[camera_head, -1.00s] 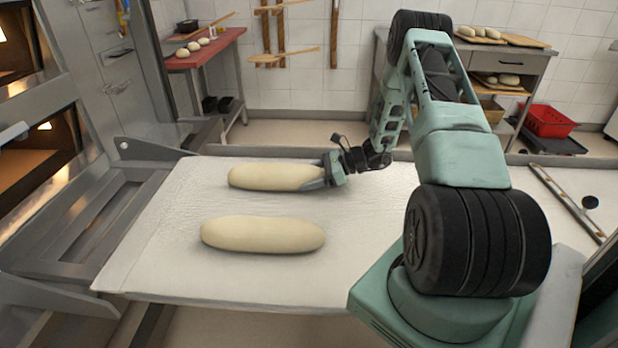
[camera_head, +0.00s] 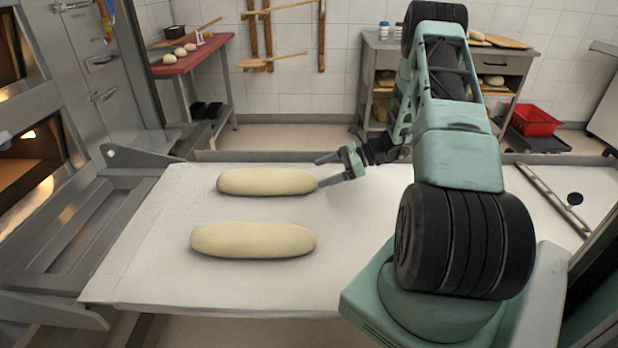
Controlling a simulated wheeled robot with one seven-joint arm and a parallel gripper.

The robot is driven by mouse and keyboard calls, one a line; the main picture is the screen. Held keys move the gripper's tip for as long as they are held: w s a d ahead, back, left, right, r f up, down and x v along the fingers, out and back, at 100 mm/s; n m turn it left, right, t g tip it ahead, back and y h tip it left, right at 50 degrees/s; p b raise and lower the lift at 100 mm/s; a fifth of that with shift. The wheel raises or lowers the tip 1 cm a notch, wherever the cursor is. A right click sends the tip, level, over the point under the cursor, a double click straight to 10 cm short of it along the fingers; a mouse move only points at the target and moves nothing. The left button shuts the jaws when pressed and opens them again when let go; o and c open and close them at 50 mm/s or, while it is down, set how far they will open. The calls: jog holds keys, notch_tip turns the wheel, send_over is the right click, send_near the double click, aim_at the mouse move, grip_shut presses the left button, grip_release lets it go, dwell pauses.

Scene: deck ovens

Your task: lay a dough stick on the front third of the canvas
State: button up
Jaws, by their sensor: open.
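Two pale dough sticks lie lengthwise, left to right, on the white canvas (camera_head: 345,265). The far dough stick (camera_head: 265,181) lies toward the back of the canvas. The near dough stick (camera_head: 253,240) lies closer to the front, parallel to it, with a strip of bare canvas between them. My gripper (camera_head: 318,172) is open at the right end of the far stick. Its two fingers are spread apart, and the nearer fingertip is close to the stick's end; I cannot tell if it touches. Nothing is held.
The deck ovens (camera_head: 30,165) stand at the left. A red-topped table (camera_head: 192,55) with small dough pieces is at the back left. A grey bench (camera_head: 500,62) and a red crate (camera_head: 535,120) stand at the back right.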

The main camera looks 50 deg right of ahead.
jog(key=v, duration=0.3)
jog(key=shift+s+d, duration=0.15)
jog(key=w+a+r+n+g+y, duration=0.1)
jog(key=w+a+r+n+g, duration=0.2)
jog(key=a, duration=0.6)
jog(key=w+a+r+n+g, duration=0.1)
jog(key=a+r+n+g, duration=0.4)
jog(key=a, duration=0.5)
jog(key=s+a+r+n+g+h, duration=0.25)
jog(key=a+n, duration=0.25)
jog(key=a, duration=0.3)
jog(key=s+a+r+n+g+h, duration=0.15)
jog(key=s+a+n, duration=0.3)
jog(key=a, duration=0.45)
jog(key=s+a+r+n+t+h, duration=0.1)
jog(key=s+a+r+n+h, duration=0.1)
jog(key=s+a+n, duration=0.3)
jog(key=s+a+r+n+t+h, duration=0.1)
jog(key=s+a+n+h, duration=0.3)
jog(key=s+n, duration=0.8)
jog(key=shift+s+a+r+t, duration=0.3)
jog(key=shift+a+r, duration=0.2)
jog(key=shift+a, duration=0.5)
